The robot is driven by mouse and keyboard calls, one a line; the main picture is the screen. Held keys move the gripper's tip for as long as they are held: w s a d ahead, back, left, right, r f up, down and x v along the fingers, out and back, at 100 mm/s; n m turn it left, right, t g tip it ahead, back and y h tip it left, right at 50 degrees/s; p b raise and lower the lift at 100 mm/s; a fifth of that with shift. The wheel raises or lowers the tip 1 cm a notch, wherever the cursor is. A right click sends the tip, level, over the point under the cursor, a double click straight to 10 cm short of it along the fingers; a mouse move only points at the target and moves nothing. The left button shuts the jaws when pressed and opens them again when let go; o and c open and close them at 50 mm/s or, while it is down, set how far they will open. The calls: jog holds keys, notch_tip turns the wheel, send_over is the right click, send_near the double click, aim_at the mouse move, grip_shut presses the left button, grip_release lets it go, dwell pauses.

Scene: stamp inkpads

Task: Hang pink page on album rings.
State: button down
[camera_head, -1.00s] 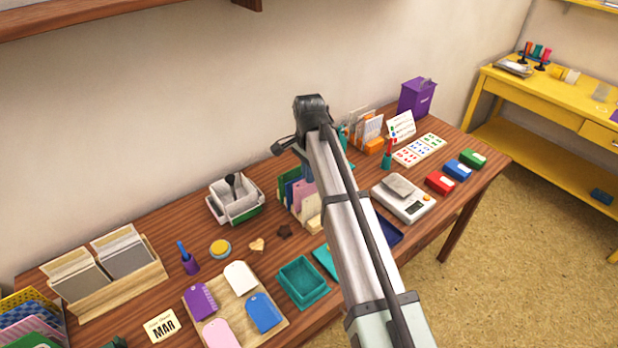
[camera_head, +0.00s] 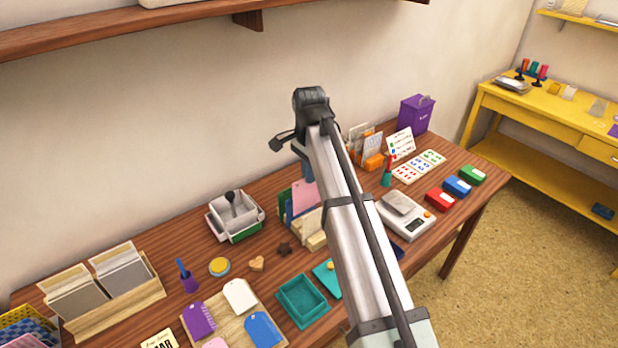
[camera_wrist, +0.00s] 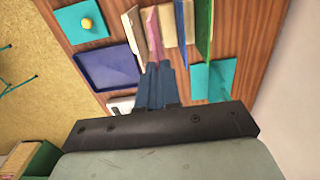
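The pink page (camera_head: 304,197) stands upright, raised above its neighbours in the wooden sorter (camera_head: 313,240). In the wrist view the pink page (camera_wrist: 153,35) runs up to the fingertips, between a cream sheet and other coloured sheets. My gripper (camera_wrist: 159,68) points down with its blue fingers close together on the page's edge. In the head view my gripper's fingers (camera_head: 307,174) are at the page's top, partly hidden by my arm. I cannot make out the album rings; a teal flat piece (camera_wrist: 213,80) shows beside the sorter in the wrist view.
Blue and green sheets (camera_head: 285,203) stand close beside the pink one. A dark blue tray (camera_wrist: 107,68) and a teal piece with a yellow knob (camera_wrist: 82,22) lie near the sorter. A scale (camera_head: 405,215) and an orange card holder (camera_head: 372,163) stand to the right.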

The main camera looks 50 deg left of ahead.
jog(key=shift+r, duration=2)
jog(key=w+f, duration=0.5)
jog(key=w, duration=0.4)
jog(key=w+a+f, duration=0.1)
jog(key=w+f, duration=0.5)
jog(key=w, duration=0.4)
jog(key=shift+a+f, duration=0.25)
jog(key=shift+a, duration=0.15)
